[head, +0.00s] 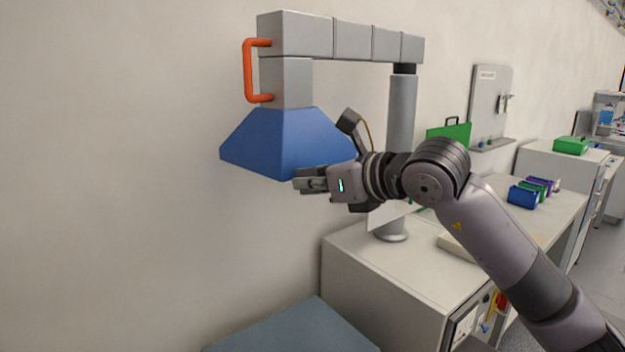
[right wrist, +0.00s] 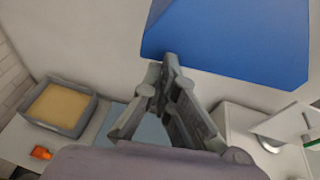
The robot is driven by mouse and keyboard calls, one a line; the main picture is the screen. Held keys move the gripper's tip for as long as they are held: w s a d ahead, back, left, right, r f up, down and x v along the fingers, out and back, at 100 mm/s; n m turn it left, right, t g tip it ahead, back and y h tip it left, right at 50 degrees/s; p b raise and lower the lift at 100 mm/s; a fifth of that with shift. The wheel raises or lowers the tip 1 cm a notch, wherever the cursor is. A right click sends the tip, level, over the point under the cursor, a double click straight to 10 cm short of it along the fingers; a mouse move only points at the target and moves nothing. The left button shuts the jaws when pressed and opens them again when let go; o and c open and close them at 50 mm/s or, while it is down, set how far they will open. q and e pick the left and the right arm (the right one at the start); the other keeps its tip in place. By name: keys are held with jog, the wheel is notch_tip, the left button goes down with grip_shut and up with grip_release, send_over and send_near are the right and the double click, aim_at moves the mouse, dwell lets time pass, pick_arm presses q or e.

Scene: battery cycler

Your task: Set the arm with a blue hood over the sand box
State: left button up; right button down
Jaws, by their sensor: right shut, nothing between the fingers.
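The grey swing arm (head: 353,38) stands on a column (head: 402,110) on the bench and carries a blue hood (head: 275,142) at its left end. An orange handle (head: 250,72) is on the arm above the hood. The hood also fills the top of the right wrist view (right wrist: 235,38). The sand box (right wrist: 62,108), a grey tray with tan sand, shows only in the right wrist view at the left, not under the hood in that picture. My right gripper (head: 300,182) is shut and empty, by the hood's lower edge; contact is unclear. My left gripper is not in view.
The column's round foot rests on a white bench (head: 345,255). A blue-grey surface (head: 295,330) lies lower in front. Green, purple and blue boxes (head: 522,197) sit on a bench at right. A small orange object (right wrist: 41,153) lies near the sand box. The wall is behind.

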aim_at(290, 174)
jog(key=a, duration=0.1)
jog(key=w+a, duration=0.2)
jog(key=shift+w+a+r, duration=0.1)
jog(key=shift+w+a, duration=0.15)
jog(key=shift+a, duration=0.15)
jog(key=shift+s+d+r, duration=0.1)
jog(key=shift+d+r, duration=0.05)
